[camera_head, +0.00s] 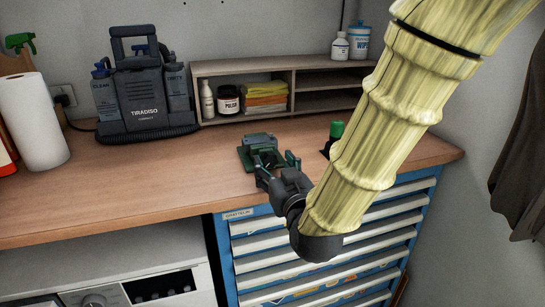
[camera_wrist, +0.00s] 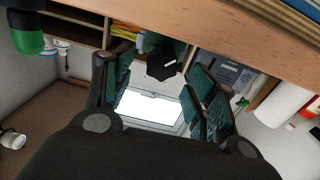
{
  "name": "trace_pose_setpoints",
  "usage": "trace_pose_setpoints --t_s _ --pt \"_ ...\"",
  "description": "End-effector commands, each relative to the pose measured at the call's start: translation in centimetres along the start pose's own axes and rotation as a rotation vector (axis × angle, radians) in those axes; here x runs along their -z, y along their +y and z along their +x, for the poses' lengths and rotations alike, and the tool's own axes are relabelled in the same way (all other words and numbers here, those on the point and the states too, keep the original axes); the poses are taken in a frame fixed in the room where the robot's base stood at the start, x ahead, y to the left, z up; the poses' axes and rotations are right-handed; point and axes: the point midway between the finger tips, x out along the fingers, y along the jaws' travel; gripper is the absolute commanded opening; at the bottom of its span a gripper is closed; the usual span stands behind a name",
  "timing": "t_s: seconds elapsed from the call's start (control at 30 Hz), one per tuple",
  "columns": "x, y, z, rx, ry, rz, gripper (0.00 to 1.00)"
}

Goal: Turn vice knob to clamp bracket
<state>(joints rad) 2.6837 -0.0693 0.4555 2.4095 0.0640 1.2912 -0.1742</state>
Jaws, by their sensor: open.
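A small green vice (camera_head: 258,146) stands on the workbench near its front edge in the head view. My gripper (camera_head: 277,163) is at the vice's front side, partly covering it. In the wrist view, which appears upside down, my gripper (camera_wrist: 163,75) is open, with a textured green pad on each finger. A dark, faceted knob (camera_wrist: 161,67) shows between the fingers, with gaps on both sides. Part of the green vice (camera_wrist: 178,46) shows behind the knob. I cannot make out the bracket clearly in either view.
A green-capped bottle (camera_head: 336,130) stands just right of the vice, partly behind my arm. A low shelf (camera_head: 196,92) with bottles and folded cloths and a grey cleaning machine (camera_head: 145,100) stand at the back. The bench (camera_head: 130,195) left of the vice is clear. Blue drawers (camera_head: 222,240) are below.

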Motion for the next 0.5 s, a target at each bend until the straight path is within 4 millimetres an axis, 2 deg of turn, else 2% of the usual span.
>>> trace_pose_setpoints --t_s 0.2,0.5 --pt "0.0 0.0 1.9 0.000 0.000 0.000 0.57" --pt "0.0 0.0 2.3 0.000 0.000 0.000 0.57"
